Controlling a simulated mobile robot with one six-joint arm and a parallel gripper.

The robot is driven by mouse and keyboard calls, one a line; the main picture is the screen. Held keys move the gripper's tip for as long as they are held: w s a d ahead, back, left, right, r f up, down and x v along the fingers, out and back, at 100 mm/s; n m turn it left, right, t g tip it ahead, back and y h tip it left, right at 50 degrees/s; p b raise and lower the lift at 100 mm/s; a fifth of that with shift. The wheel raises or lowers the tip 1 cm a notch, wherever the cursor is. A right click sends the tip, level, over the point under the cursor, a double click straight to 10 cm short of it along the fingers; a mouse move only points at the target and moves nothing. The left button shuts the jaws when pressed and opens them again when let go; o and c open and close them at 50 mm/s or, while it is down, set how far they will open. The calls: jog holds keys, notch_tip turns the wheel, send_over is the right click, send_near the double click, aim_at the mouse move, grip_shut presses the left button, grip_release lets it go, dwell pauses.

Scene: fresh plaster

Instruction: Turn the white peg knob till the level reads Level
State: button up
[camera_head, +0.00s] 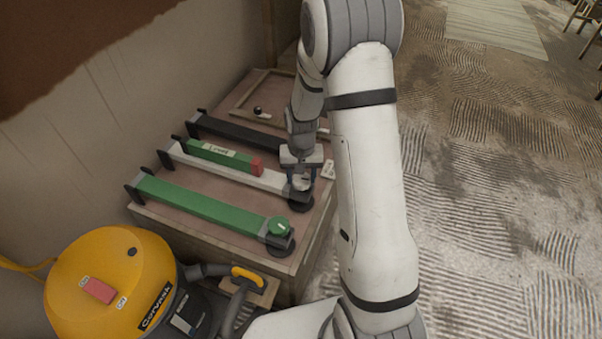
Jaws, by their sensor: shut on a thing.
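My gripper (301,167) points down at the right end of the white bar (215,168). It is shut on the white peg knob (302,183), which shows only in part beneath the jaws. A green level (228,158) with a red end (257,166) lies along the white bar. Its pale label (218,149) seems to read "Level", but the print is small. The bar's tilt is hard to judge from this view.
A yellow vacuum (110,275) stands at front left. Open floor lies to the right.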

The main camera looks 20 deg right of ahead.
dwell(0.4)
jog(key=o, duration=1)
jog(key=shift+r+p, duration=1.45)
jog(key=shift+r, duration=2.45)
jog(key=shift+r, duration=0.4)
jog(key=s+r+n+t+p, duration=0.1)
jog(key=s+r+p, duration=0.6)
jog(key=r, duration=0.7)
jog(key=s+r+p, duration=0.7)
jog(key=r+p, duration=0.4)
jog(key=r, duration=0.4)
jog(key=s+r+n+t+p, duration=0.1)
jog(key=s+r+p, duration=0.6)
jog(key=r, duration=0.8)
jog(key=shift+s+a+r+n+t+p, duration=0.2)
jog(key=shift+a+n+t+p, duration=0.1)
jog(key=shift+p, duration=0.65)
